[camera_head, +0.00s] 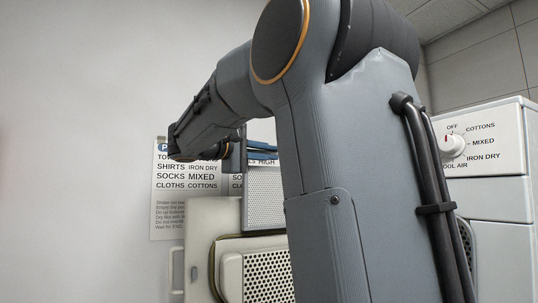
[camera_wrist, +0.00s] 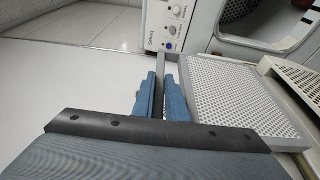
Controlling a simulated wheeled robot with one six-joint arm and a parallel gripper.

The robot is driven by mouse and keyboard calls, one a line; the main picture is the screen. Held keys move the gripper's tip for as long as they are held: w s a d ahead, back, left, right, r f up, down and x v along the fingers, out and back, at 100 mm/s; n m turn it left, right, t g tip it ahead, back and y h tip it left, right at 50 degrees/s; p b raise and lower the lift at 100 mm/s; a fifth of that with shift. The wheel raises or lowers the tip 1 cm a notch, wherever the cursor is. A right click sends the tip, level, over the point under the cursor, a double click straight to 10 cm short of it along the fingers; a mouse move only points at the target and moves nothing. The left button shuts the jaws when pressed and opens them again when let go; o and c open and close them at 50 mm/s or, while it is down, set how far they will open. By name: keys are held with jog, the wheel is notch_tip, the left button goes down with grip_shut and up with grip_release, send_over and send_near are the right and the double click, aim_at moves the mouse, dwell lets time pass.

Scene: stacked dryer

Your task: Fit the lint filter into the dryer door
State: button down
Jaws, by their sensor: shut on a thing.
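The lint filter (camera_wrist: 235,95) is a white perforated panel in a grey frame. My gripper (camera_wrist: 163,98) is shut on the grey upright edge at the filter's left side, with one blue finger on each side of it. In the head view the filter (camera_head: 262,192) hangs upright just above the perforated part of the open dryer door (camera_head: 203,225). My arm hides the filter's right side and most of the gripper. In the wrist view the beige door (camera_wrist: 304,82) is to the right of the filter. I cannot tell whether they touch.
A dryer opening (camera_wrist: 262,22) and a control panel with knobs (camera_wrist: 172,28) show at the top of the wrist view. A printed sign (camera_head: 183,205) is on the wall behind. A white panel with a dial (camera_head: 480,145) stands right. The wall area at left is clear.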

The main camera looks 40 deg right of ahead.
aim_at(275, 169)
jog(key=shift+a, duration=0.1)
notch_tip(275, 169, down, 5)
jog(key=b, duration=0.5)
jog(key=shift+r, duration=0.1)
jog(key=shift+b, duration=1.45)
dwell(1.8)
